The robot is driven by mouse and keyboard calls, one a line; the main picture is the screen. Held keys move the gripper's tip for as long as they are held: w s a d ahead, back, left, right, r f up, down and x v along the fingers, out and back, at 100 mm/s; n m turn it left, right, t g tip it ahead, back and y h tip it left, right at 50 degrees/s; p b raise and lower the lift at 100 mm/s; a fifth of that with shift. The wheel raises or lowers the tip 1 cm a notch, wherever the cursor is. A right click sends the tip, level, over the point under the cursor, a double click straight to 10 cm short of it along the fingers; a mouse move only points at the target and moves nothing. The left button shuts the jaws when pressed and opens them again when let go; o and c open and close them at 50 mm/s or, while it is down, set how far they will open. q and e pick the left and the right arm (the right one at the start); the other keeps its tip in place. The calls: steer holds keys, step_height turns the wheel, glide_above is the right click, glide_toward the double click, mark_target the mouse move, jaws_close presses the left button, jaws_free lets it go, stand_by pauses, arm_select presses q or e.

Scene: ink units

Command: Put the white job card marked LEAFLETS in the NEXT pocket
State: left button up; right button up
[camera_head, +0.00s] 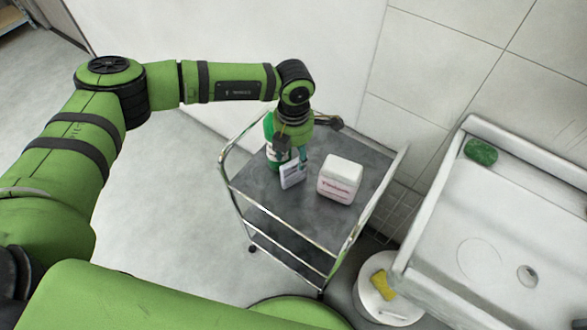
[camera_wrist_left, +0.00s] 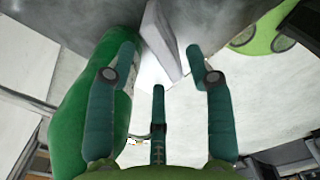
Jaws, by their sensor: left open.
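A small white card-like thing (camera_head: 293,173) stands upright near the back left of the grey cart top (camera_head: 262,190). Its print is too small to read, so I cannot tell whether it is the LEAFLETS card. My left gripper (camera_head: 290,158) is just above it, pointing down. In the left wrist view, the teal fingers of my open left gripper (camera_wrist_left: 160,62) are apart, with the white thing's pale edge (camera_wrist_left: 165,40) beyond and between them. I cannot tell whether they touch it. I cannot make out a NEXT pocket. My right gripper is not in view.
A green bottle (camera_head: 270,138) stands close beside the left gripper; it also shows in the left wrist view (camera_wrist_left: 85,110). A white box with red print (camera_head: 340,179) stands to the right. A sink (camera_head: 490,235) with a green sponge (camera_head: 481,152) and a white bin (camera_head: 368,303) lie farther right.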

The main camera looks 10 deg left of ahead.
mark_target(294, 172)
arm_select(q)
steer(key=shift+f, duration=1.55)
jaws_close()
